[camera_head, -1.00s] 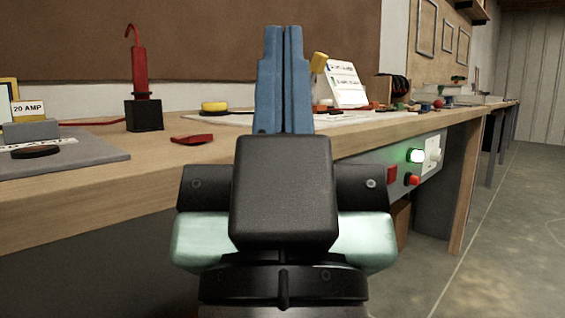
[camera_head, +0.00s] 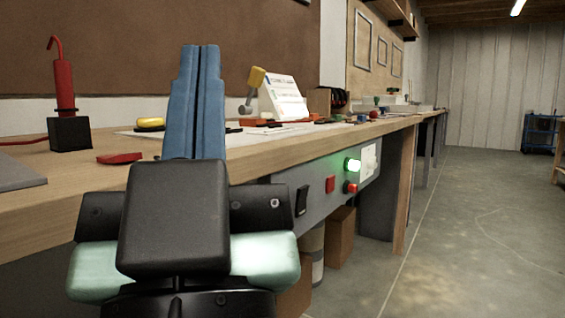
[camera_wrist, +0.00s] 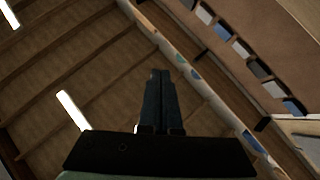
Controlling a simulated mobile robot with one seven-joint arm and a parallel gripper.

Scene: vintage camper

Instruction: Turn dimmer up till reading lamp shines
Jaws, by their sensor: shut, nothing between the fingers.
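My gripper (camera_head: 201,48) stands upright in front of the workbench, its two blue fingers pressed together with nothing between them. In the wrist view the shut fingers (camera_wrist: 160,74) point toward the ceiling. A grey control panel (camera_head: 317,183) is under the bench edge, right of my gripper and apart from it. It carries a black rocker switch (camera_head: 302,200), a red square button (camera_head: 330,184), a red knob (camera_head: 350,188), a glowing green light (camera_head: 353,165) and a pale plate (camera_head: 370,161) seen at a steep angle. I cannot tell which part is the dimmer, and no reading lamp is clearly recognisable.
The wooden bench (camera_head: 100,185) runs away to the right. On it are a red tool in a black block (camera_head: 70,134), a yellow disc (camera_head: 150,124) and a white sign (camera_head: 282,98). Boxes (camera_head: 340,236) stand below the panel. The concrete floor (camera_head: 480,230) at right is clear.

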